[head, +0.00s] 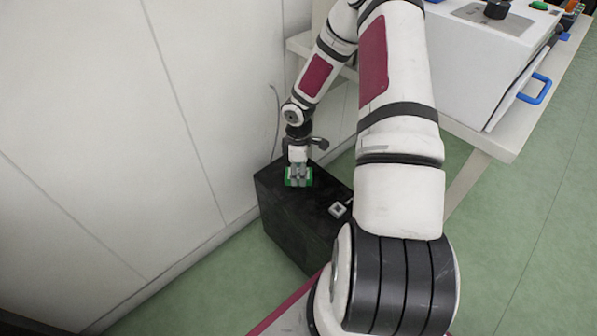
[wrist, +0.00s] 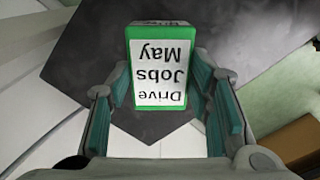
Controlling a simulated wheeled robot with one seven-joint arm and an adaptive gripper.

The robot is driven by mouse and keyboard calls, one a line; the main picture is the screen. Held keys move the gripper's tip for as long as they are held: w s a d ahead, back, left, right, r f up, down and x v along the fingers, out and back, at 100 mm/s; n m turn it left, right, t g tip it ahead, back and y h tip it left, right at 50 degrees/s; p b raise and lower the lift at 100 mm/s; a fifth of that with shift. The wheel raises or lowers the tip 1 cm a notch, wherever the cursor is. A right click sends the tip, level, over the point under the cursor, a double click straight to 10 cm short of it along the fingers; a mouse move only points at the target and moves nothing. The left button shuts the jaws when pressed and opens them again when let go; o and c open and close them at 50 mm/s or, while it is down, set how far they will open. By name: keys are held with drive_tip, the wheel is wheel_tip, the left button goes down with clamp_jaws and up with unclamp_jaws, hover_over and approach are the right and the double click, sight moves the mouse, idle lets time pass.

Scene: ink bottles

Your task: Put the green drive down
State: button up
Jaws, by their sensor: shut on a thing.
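The green drive (wrist: 133,62) is a green block with a white label reading "Drive Jobs May", upside down in the wrist view. My gripper (wrist: 163,100) is shut on it, with a teal-padded finger on each side. In the head view, my gripper (head: 298,178) points down over the far left part of a black box top (head: 318,205), and the green drive (head: 289,182) shows as green edges around the fingers. I cannot tell whether the drive touches the box top.
A small white and dark object (head: 338,209) lies on the box top, right of the gripper. A white wall (head: 110,130) stands close on the left. A white table (head: 490,140) with a white machine (head: 480,75) with a blue handle (head: 535,89) is on the right.

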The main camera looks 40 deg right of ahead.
drive_tip(key=o, duration=1.2)
drive_tip(key=shift+f, duration=0.15)
drive_tip(key=shift+o, duration=0.2)
drive_tip(key=s+a+r+m+g+h+p, duration=0.1)
drive_tip(key=s+r+p, duration=0.1)
drive_tip(key=r, duration=1.1)
drive_tip(key=s+a+r+m+h+p, duration=0.1)
drive_tip(key=a+r+p, duration=0.15)
drive_tip(key=r, duration=0.95)
drive_tip(key=s+a+r+m+h, duration=0.1)
drive_tip(key=s+a+r+m, duration=0.35)
drive_tip(key=r, duration=0.75)
drive_tip(key=s+a+r+m+y, duration=0.1)
drive_tip(key=s+a+r, duration=0.1)
drive_tip(key=s+a, duration=0.3)
drive_tip(key=s+a+r+m+t+y, duration=0.1)
drive_tip(key=s+a+r, duration=0.2)
drive_tip(key=s, duration=0.7)
drive_tip(key=s+a+r+m+y, duration=0.1)
drive_tip(key=s+a+r, duration=0.1)
drive_tip(key=s+a, duration=0.4)
drive_tip(key=shift+s+a+r, duration=0.25)
drive_tip(key=shift+s+a, duration=0.15)
drive_tip(key=shift+s, duration=0.45)
